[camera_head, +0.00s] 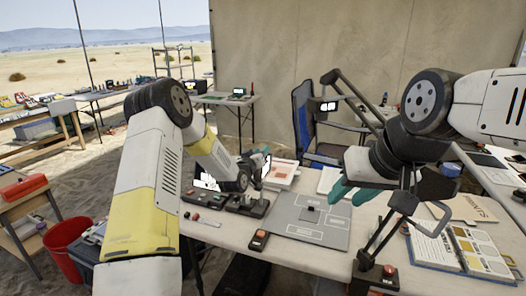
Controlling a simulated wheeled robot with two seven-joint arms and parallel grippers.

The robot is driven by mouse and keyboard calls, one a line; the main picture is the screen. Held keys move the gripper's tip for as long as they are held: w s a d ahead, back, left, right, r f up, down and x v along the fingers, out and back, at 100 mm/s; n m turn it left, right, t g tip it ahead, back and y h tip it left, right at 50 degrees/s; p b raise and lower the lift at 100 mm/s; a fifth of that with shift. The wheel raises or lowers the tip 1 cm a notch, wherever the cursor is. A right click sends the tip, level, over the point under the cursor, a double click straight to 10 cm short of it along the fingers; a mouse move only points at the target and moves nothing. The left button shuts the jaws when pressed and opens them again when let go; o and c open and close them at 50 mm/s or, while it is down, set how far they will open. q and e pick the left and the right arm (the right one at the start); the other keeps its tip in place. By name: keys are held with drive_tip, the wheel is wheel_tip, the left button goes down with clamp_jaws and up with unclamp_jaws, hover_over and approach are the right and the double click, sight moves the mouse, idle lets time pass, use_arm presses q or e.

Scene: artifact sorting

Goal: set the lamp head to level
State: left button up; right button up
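A dark jointed desk lamp stands at the table's front right, its base (376,278) carrying a red button. Its thin rods (378,236) rise to a joint beside my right gripper. Dark bars (355,98) slant up to the left above that gripper; they look like the lamp's upper part.
A grey panel (306,228) lies mid-table, with a small red-button box (259,240) at its front edge. An open binder (460,247) lies to the right. Papers (281,173) lie behind the panel. A red bucket (68,246) stands on the ground at left.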

use_arm(q)
drive_tip(key=shift+r, duration=0.25)
drive_tip(key=shift+s, duration=0.15)
drive_tip(key=v, duration=0.7)
drive_tip(key=shift+s, duration=0.2)
drive_tip(key=shift+a, duration=0.15)
